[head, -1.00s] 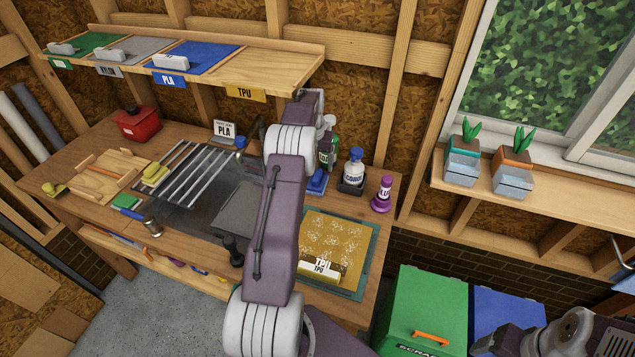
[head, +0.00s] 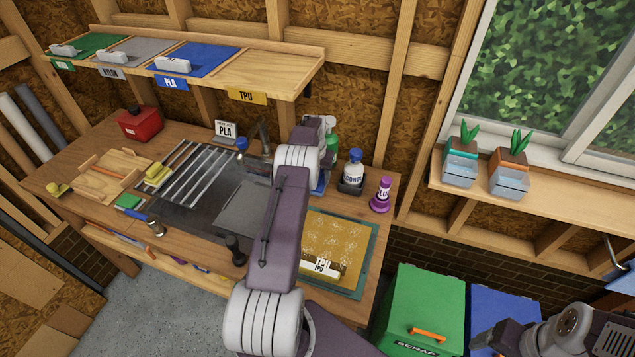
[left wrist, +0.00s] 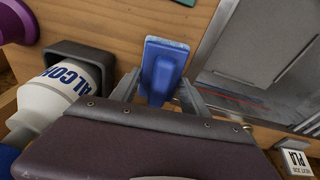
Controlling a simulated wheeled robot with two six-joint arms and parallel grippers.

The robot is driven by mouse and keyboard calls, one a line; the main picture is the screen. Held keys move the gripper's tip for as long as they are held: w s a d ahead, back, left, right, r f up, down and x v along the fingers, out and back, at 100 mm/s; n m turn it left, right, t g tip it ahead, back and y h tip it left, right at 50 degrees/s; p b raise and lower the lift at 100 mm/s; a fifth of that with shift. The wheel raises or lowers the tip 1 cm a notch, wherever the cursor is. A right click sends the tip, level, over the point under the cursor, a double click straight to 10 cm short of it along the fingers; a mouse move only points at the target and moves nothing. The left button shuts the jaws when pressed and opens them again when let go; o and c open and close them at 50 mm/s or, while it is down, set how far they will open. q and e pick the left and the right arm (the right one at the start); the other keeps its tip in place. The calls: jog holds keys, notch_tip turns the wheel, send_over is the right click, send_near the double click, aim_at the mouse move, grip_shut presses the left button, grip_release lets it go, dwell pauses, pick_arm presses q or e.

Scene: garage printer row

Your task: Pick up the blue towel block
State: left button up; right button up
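The blue towel block (left wrist: 161,66) stands out near the middle of the left wrist view, between the two fingertips of my left gripper (left wrist: 158,90). The fingers are spread to either side of its near part, and a gap seems to show beside it. In the head view only a blue sliver of the block (head: 319,187) shows beside my left arm, which hides the left gripper. My right arm is at the lower right of the head view, with its dark gripper end (head: 497,338); its fingers are not clear.
The alcohol bottle (head: 354,170) stands in a dark holder close beside the block. It also shows in the left wrist view (left wrist: 62,88). A green bottle (head: 332,148) is behind, and a purple glue bottle (head: 382,194) is to the right. A grey plate (head: 243,207) lies left.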

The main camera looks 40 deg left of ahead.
pick_arm(q)
jog(key=c, duration=0.4)
jog(key=shift+r, duration=0.25)
jog(key=r+b, duration=0.1)
jog(key=r, duration=0.1)
jog(key=r+b, duration=0.1)
jog(key=shift+s+d+r, duration=0.2)
jog(key=shift+r, duration=0.2)
jog(key=shift+s+d+r+b, duration=0.55)
jog(key=shift+s+d+r, duration=0.5)
jog(key=shift+s, duration=0.5)
jog(key=shift+s+d+r+b, duration=0.5)
jog(key=shift+s+d+r, duration=0.6)
jog(key=shift+s, duration=0.45)
jog(key=shift+s+d+r+b, duration=0.55)
jog(key=shift+s+d+r, duration=0.35)
jog(key=shift+s+r, duration=0.5)
jog(key=shift+s+f, duration=0.15)
jog(key=shift+f, duration=0.05)
